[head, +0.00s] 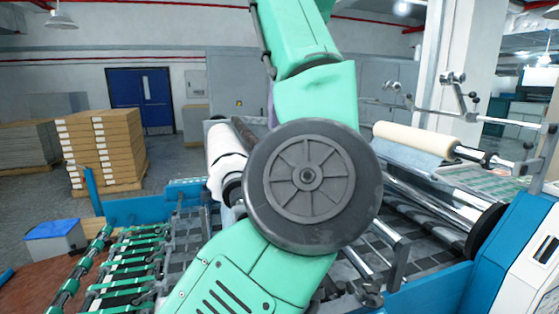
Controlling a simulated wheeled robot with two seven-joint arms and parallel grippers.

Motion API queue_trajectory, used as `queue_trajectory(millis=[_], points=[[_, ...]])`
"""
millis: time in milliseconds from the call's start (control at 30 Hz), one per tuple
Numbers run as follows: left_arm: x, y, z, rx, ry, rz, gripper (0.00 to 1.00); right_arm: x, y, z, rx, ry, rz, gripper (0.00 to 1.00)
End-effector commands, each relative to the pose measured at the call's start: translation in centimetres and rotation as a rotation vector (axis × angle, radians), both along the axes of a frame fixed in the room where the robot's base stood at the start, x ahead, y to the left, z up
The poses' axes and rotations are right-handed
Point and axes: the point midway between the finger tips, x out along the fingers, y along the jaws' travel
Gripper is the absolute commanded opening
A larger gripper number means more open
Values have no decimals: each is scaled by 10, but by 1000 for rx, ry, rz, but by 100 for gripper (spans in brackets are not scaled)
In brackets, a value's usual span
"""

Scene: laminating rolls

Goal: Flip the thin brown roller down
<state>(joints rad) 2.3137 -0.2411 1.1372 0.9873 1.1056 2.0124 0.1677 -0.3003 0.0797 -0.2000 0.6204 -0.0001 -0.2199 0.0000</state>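A thin dark brown roller (244,131) shows in the head view just left of my raised green arm. It slants back beside a thicker white roll (226,163). My arm's large round joint covers the middle of the machine and hides part of this roller area. The arm runs from the bottom edge up past the top edge, so its gripper is out of the picture. Neither gripper is in view.
A cream roll (412,138) sits on a shaft at the right, with metal rods and handles around it. A blue and white machine housing (525,245) stands at front right. Green conveyor belts (125,262) lie at left. Stacked brown boxes (98,150) stand behind.

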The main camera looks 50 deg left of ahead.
Motion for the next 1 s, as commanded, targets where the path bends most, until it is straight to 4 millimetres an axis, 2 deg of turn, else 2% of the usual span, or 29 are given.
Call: queue_trajectory(millis=[233,500,700,900,933,1000], points=[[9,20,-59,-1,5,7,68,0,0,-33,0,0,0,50],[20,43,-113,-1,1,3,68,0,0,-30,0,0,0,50],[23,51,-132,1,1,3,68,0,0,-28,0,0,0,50],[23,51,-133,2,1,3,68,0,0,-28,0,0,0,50],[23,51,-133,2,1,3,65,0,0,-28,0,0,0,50],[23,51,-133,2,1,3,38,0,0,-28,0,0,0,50]])
